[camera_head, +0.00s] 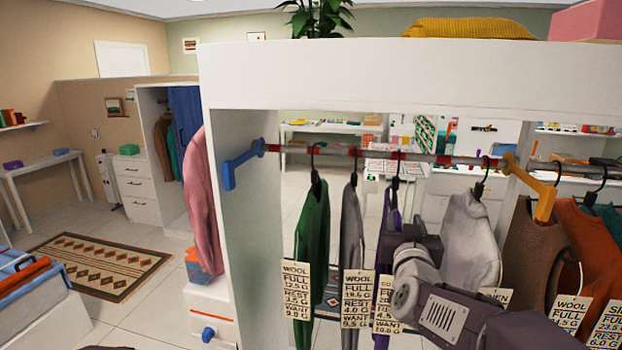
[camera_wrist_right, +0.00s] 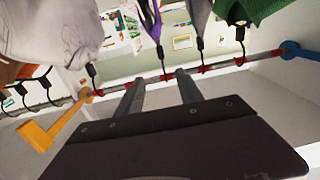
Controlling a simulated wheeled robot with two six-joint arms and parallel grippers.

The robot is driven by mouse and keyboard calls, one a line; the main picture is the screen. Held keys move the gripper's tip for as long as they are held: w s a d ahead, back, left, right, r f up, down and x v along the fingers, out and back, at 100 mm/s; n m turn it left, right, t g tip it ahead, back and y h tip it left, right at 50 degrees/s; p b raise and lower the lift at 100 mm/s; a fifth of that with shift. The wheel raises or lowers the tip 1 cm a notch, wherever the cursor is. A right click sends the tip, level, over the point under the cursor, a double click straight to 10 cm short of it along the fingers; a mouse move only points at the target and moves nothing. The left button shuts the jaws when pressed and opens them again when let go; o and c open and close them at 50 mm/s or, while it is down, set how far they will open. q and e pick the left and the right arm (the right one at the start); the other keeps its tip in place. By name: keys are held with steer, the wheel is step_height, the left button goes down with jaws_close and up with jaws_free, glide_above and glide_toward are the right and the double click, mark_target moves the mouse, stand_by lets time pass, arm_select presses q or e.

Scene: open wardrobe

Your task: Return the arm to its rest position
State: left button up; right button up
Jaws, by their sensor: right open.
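My right arm (camera_head: 445,312) reaches in from the lower right in the head view, in front of the hanging clothes. Its gripper's fingertips are hard to make out there. In the right wrist view the two fingers of my right gripper (camera_wrist_right: 158,92) are apart with nothing held between them. They point toward the rail (camera_wrist_right: 215,68), which lies beyond them. My left gripper is not in view.
The wardrobe rail (camera_head: 335,152) carries a green garment (camera_head: 312,235), grey ones, a brown one (camera_head: 535,245) and an orange one (camera_head: 590,245), some with tags. A blue bracket (camera_head: 229,172) and a yellow bracket (camera_head: 544,205) are on the rail. The wardrobe's left panel (camera_head: 250,240) stands beside the green garment.

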steer(key=s+a+f+n+g+y, duration=0.15)
steer(key=s+f+g, duration=0.4)
steer(key=f, duration=0.65)
steer(key=s+a+f+n+g+y, duration=0.15)
steer(key=s+f+g, duration=0.35)
steer(key=f, duration=0.7)
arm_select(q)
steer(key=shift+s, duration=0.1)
arm_select(e)
steer(key=s+f+g, duration=0.3)
steer(key=s+f, duration=0.1)
steer(key=s, duration=0.4)
steer(key=s+f+g+y, duration=0.1)
steer(key=s+f+g, duration=0.2)
steer(key=s, duration=0.6)
step_height(320, 180, down, 2)
steer(key=shift+s+m, duration=0.25)
steer(key=shift+m, duration=0.15)
